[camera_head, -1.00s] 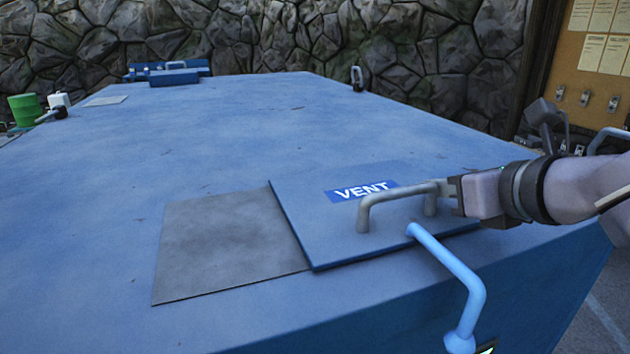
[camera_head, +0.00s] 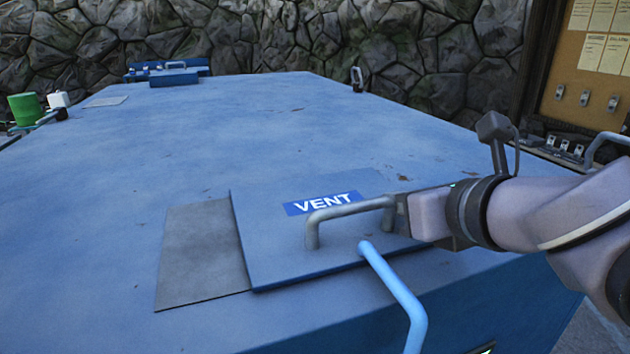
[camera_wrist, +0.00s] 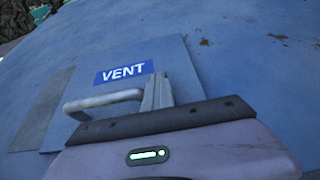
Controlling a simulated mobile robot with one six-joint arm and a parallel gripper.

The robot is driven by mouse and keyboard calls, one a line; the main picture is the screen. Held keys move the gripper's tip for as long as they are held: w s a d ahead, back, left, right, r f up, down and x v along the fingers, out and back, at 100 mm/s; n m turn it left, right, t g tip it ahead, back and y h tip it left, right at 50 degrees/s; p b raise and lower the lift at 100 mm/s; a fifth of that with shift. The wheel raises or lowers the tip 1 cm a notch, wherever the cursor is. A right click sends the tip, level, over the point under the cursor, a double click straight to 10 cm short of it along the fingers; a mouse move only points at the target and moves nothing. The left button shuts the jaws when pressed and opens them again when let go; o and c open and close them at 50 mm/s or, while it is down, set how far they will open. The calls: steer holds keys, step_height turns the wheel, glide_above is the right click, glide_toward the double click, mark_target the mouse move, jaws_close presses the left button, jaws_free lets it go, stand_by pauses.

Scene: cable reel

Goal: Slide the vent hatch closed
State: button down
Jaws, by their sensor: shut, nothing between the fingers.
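The vent hatch (camera_head: 290,245) is a flat blue plate with a white-on-blue VENT label, lying on the blue housing top. A grey rectangular patch (camera_head: 198,255) shows uncovered along its left side. A grey bar handle (camera_head: 345,210) stands on the hatch. My gripper (camera_head: 391,214) is shut and empty at the right end of this handle. In the wrist view its fingertips (camera_wrist: 157,92) stand close against the right end of the handle (camera_wrist: 102,101); exact contact is hard to tell. The wrist view also shows the hatch (camera_wrist: 185,70).
A light blue bent bar (camera_head: 400,295) rises in front of the hatch; its lower end is cut off. The blue housing top (camera_head: 230,130) is mostly clear. A notice board (camera_head: 585,70) is at right.

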mark_target(334, 218)
steer(key=shift+s+a+r+p, duration=0.1)
steer(key=shift+s+a+p, duration=0.25)
steer(key=shift+a+p, duration=0.55)
steer(key=shift+s+a+p, duration=0.4)
steer(key=shift+a+p, duration=0.2)
steer(key=shift+a, duration=0.55)
steer(key=shift+s+a+r+p, duration=0.1)
steer(key=shift+s+a+p, duration=0.25)
steer(key=shift+a+p, duration=0.55)
steer(key=a+p, duration=0.2)
steer(key=s+a+p, duration=0.1)
steer(key=a+p, duration=0.1)
steer(key=p, duration=0.1)
steer(key=shift+s+a+f, duration=0.1)
steer(key=shift+s+a, duration=0.05)
steer(key=shift+s, duration=0.05)
steer(key=shift+f, duration=0.1)
steer(key=shift+w+d+r, duration=0.2)
steer(key=shift+d+r, duration=0.3)
steer(key=shift+r, duration=0.25)
steer(key=shift+w+d+r, duration=0.15)
steer(key=shift+d+r, duration=0.3)
steer(key=shift+r, duration=0.3)
